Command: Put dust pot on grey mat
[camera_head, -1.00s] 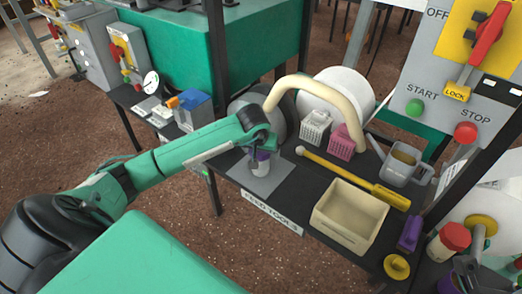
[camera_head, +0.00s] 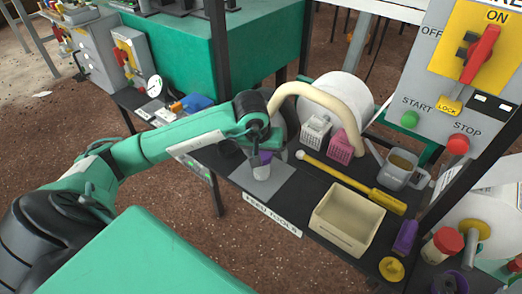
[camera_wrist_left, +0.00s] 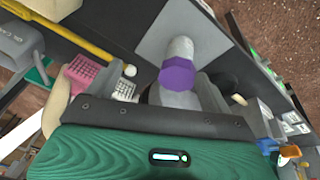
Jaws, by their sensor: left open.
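The dust pot, a small pale pot (camera_head: 262,172) with a purple lid, stands on the grey mat (camera_head: 274,185) near the front edge of the dark shelf. In the left wrist view its purple lid (camera_wrist_left: 177,74) faces the camera, and the grey mat (camera_wrist_left: 203,38) lies around and beyond it. My left gripper (camera_head: 262,148) is open just above and around the lid. In the left wrist view the fingers (camera_wrist_left: 182,90) sit apart on either side near the lid. Any contact with the lid is unclear. My right gripper is not in view.
A cream curved tube (camera_head: 318,95) arches behind. A grey jug (camera_head: 402,168) stands farther right.

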